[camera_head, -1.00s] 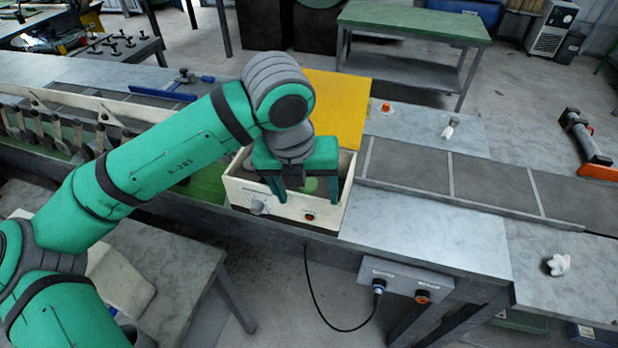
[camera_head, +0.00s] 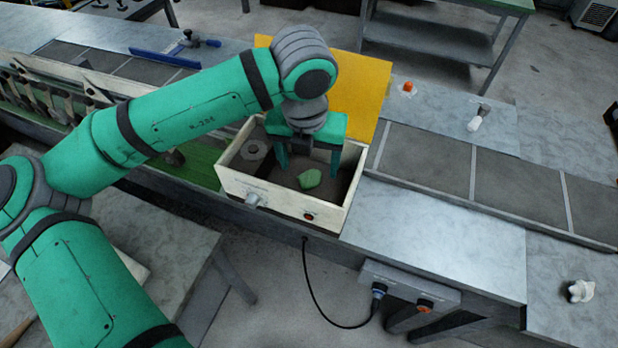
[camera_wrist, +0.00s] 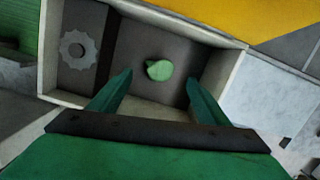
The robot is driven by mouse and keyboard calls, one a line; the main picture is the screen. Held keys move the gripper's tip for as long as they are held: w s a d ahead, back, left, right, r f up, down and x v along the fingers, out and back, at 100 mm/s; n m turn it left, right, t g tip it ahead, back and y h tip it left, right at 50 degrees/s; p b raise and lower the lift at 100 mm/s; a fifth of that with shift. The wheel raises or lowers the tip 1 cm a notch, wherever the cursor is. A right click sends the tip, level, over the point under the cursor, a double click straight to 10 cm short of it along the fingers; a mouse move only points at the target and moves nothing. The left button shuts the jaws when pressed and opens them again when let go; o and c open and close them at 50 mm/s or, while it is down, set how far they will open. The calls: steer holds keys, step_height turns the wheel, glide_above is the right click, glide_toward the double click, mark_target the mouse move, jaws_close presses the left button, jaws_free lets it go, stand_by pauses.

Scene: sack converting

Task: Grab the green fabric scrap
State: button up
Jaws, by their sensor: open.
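The green fabric scrap (camera_head: 310,179) is a small crumpled lump on the dark floor of an open cream box (camera_head: 262,196). In the wrist view the scrap (camera_wrist: 159,70) lies beyond my fingertips and between their lines, apart from both. My gripper (camera_head: 308,172) is open and empty, pointing down over the box with its fingers at the box's back part. In the wrist view my gripper (camera_wrist: 160,82) has its two green fingers spread wide across the near wall. How high the fingertips are above the box floor is hard to tell.
A grey toothed disc (camera_wrist: 77,49) lies in the box's left part, behind a divider. A yellow panel (camera_head: 352,95) stands at the box's back.

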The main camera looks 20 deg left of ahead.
mark_target(308, 177)
steer(key=shift+w+a+f, duration=0.15)
steer(key=shift+f, duration=1.35)
steer(key=shift+w+a+f, duration=0.1)
steer(key=shift+f, duration=1.4)
steer(key=c, duration=1.1)
